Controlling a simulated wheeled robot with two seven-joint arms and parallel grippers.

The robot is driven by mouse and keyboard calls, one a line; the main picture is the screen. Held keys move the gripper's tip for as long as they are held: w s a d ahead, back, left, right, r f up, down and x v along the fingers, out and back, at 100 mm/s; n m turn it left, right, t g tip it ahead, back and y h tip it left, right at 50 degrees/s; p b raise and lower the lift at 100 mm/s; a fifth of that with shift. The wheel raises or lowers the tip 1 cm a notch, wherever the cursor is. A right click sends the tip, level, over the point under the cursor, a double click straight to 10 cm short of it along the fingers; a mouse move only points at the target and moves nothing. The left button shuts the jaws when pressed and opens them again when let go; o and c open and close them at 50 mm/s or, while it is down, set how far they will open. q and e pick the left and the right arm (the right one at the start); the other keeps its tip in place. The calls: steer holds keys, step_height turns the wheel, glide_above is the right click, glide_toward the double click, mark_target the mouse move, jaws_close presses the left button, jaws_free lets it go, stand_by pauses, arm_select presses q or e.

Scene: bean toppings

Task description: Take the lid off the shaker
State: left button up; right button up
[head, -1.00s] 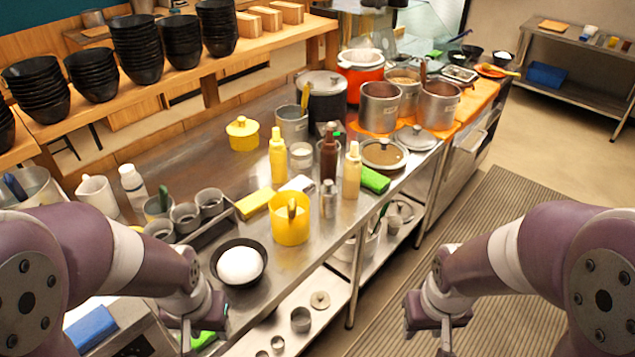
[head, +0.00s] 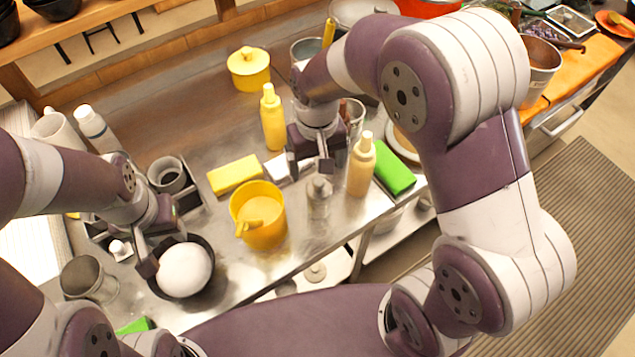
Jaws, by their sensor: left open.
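The shaker (head: 319,200) is a small metal cylinder with a rounded top, upright on the steel counter between the yellow pot and the tan squeeze bottle. Its lid (head: 320,183) appears to be on top; the seam is too small to make out. My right gripper (head: 309,166) hangs just above and behind the shaker, with its fingers apart and nothing seen between them. My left gripper (head: 133,255) is open beside the dark bowl at the left. A small silvery knob-like thing shows by its fingers; I cannot tell whether they touch.
A yellow pot (head: 258,228), a tan squeeze bottle (head: 361,168) and a yellow squeeze bottle (head: 272,120) stand close around. A yellow block (head: 235,174) and a green block (head: 394,168) lie nearby. A dark bowl (head: 207,283) holds a white mound. My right arm hides much of the right side.

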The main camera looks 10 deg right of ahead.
mark_target(319, 181)
steer(key=f, duration=0.4)
steer(key=f+p, duration=0.1)
steer(key=f, duration=0.1)
steer(key=shift+d+f, duration=0.3)
steer(key=shift+f, duration=0.1)
steer(key=shift+a+f, duration=0.1)
steer(key=shift+f, duration=0.4)
steer(key=c, duration=0.8)
